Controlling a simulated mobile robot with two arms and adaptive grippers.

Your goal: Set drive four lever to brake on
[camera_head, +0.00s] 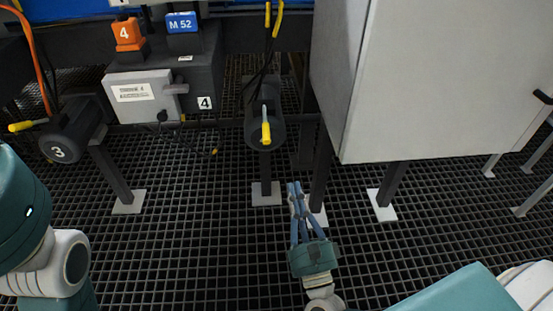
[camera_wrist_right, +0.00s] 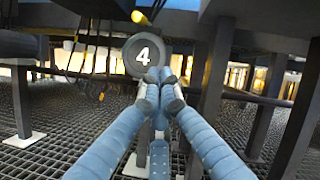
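The drive four motor (camera_head: 264,119) is a dark cylinder at the middle of the head view. Its yellow-tipped lever (camera_head: 266,132) points toward the camera. In the right wrist view the motor's round end marked 4 (camera_wrist_right: 143,55) is straight ahead, and the yellow lever tip (camera_wrist_right: 140,17) sticks out above it. My right gripper (camera_head: 294,186) is below and a little right of the motor in the head view. Its blue fingers (camera_wrist_right: 160,82) are together at the tips, with nothing seen between them, apart from the lever. My left gripper is out of view.
Drive three (camera_head: 72,135), with its own yellow lever (camera_head: 22,126), is at the left. A grey box (camera_head: 143,95) beside a 4 label is between the drives. A large pale cabinet (camera_head: 430,80) on legs blocks the upper right. The grating floor (camera_head: 190,240) is open.

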